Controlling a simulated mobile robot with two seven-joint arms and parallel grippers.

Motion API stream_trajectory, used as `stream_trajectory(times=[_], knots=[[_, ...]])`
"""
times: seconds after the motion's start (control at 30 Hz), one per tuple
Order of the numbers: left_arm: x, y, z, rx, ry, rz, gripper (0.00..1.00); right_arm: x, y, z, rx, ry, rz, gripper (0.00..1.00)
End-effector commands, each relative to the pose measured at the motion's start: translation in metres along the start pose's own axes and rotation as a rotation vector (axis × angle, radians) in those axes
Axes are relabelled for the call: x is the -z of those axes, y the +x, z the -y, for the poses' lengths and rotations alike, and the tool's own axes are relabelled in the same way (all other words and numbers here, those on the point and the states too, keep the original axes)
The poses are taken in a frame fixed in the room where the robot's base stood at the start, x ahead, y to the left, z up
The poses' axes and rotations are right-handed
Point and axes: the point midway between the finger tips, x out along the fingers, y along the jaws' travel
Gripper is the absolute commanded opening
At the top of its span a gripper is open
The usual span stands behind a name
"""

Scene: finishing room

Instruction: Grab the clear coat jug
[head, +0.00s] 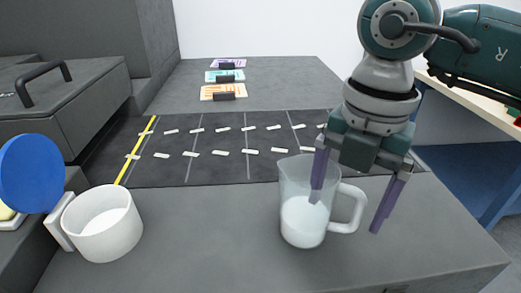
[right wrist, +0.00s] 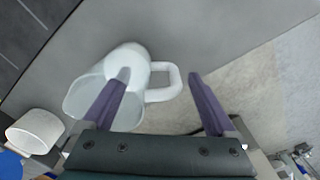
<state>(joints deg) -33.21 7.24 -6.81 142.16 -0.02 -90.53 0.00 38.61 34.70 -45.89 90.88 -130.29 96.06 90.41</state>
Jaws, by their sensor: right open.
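The clear coat jug (head: 303,205) is a translucent jug with white contents and a white loop handle on its right. It stands upright on the grey worktop (head: 220,245). It also shows in the right wrist view (right wrist: 88,95), partly behind one finger. My right gripper (head: 345,216) is open, with purple fingers pointing down at the jug. In the head view one finger overlaps the jug body and the other is right of the handle. In the right wrist view the handle (right wrist: 176,82) shows between the fingers (right wrist: 159,76). I cannot tell whether they touch. My left gripper is not in view.
A white cup (head: 103,225) stands left of the jug, beside a blue disc (head: 30,172). A dark mat (head: 215,170) with pale strips lies behind. Coloured cards (head: 222,92) with dark clips lie farther back. A grey box (head: 90,95) with a handle is at left.

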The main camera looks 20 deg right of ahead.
Motion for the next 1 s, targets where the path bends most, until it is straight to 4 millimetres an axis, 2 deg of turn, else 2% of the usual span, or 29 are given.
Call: stream_trajectory(times=[0.1,0.2,0.47,1.0], knots=[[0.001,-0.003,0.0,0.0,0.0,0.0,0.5,-0.001,0.02,0.001,0.003,0.001,-0.004,0.92],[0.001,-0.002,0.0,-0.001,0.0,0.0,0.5,-0.001,0.029,0.001,0.001,-0.001,-0.002,0.92],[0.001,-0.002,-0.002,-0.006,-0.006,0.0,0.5,-0.002,0.032,0.0,-0.001,-0.002,0.0,0.92],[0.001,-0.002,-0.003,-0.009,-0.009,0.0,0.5,-0.002,0.031,0.0,-0.001,-0.001,-0.001,0.31]])
